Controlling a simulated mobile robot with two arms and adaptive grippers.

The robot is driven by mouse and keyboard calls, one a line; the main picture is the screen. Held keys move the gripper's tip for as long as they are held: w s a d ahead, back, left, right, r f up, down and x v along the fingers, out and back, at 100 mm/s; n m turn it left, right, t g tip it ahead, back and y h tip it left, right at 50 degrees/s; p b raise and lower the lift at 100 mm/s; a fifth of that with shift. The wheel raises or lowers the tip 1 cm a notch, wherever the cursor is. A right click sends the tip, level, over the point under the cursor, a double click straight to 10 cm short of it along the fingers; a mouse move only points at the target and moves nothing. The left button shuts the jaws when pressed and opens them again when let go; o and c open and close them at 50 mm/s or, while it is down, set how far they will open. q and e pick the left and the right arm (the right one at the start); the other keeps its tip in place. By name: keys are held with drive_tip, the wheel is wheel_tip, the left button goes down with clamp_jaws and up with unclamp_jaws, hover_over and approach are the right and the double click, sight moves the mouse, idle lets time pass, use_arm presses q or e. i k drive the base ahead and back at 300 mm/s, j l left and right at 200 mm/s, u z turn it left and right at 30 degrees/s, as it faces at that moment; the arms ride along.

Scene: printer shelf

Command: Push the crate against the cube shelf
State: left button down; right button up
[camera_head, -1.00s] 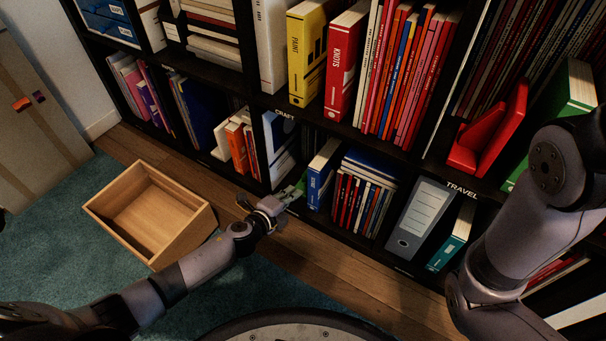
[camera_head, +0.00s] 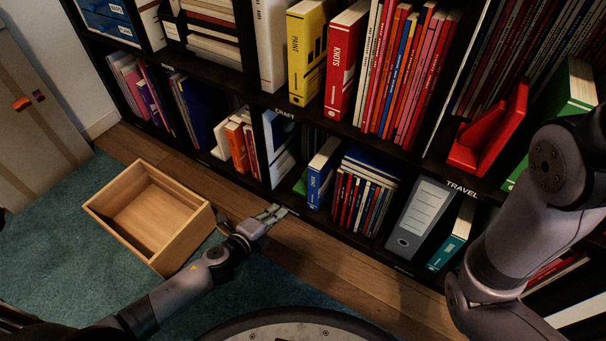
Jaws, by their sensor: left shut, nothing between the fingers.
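The crate (camera_head: 184,239) is an open wooden box on the teal rug and the wood floor at the left, with floor showing between it and the shelf. The black cube shelf (camera_head: 330,233) runs across the back and holds books. My left gripper (camera_head: 279,211) is shut and empty, low in front of the shelf's bottom row and to the right of the crate. My left wrist passes close to the crate's right corner; I cannot tell whether they touch. My right arm (camera_head: 515,235) comes in at the right, but its gripper is out of view.
A grey binder (camera_head: 420,217) and several books stand in the bottom row. A red bookend (camera_head: 488,135) sits on the shelf at the right. A pale door-like panel (camera_head: 35,125) stands at the left. Bare wood floor (camera_head: 320,258) lies in front of the shelf.

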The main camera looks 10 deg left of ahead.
sight(162, 222)
drive_tip(key=k+j, duration=0.25)
drive_tip(key=k, duration=0.2)
drive_tip(key=k+j, duration=0.25)
drive_tip(key=k, duration=0.25)
